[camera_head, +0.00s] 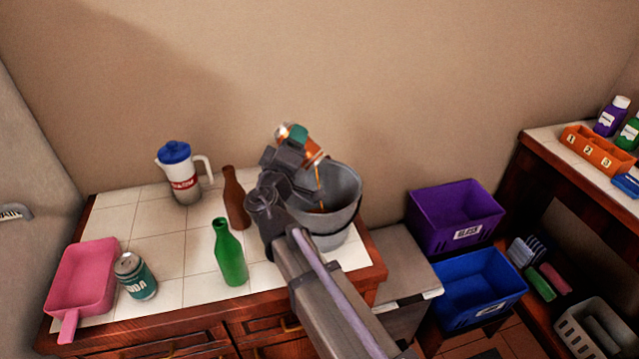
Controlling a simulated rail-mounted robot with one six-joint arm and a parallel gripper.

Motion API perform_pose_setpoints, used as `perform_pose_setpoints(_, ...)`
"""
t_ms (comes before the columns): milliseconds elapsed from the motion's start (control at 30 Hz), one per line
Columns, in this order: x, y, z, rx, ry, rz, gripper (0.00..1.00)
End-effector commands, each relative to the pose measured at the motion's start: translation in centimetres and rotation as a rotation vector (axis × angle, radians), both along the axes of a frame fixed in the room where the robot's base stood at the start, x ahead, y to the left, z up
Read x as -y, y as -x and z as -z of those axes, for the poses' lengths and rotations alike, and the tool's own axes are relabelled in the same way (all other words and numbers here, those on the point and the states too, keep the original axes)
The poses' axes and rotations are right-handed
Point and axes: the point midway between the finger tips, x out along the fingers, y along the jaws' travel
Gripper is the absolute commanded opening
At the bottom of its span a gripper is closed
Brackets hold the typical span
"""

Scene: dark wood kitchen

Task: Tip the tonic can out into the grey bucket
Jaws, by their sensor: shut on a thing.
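My gripper (294,158) is shut on a can (312,148) above the grey bucket (338,218). The can is steeply tilted, shows orange and teal colours, and is partly hidden by the gripper; I cannot read its label. A thin orange stream runs down from the can into the bucket's mouth. Some orange shows low inside the bucket. The bucket stands upright at the right end of the white-tiled counter (160,215), its left side partly covered by my arm.
A brown bottle (235,200) and a green bottle (229,255) stand left of my arm. Further left are a blue-lidded pitcher (182,178), a soda can (136,278) and a pink scoop (82,282). Purple (453,222) and blue (478,290) bins stand to the right.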

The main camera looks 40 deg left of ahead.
Motion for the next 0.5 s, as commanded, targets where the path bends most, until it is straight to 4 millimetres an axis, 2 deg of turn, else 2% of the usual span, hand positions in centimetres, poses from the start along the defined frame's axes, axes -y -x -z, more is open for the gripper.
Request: perform_pose_setpoints(500,0.90,-0.03,-0.84,-0.005,-0.177,0.000,0.40)
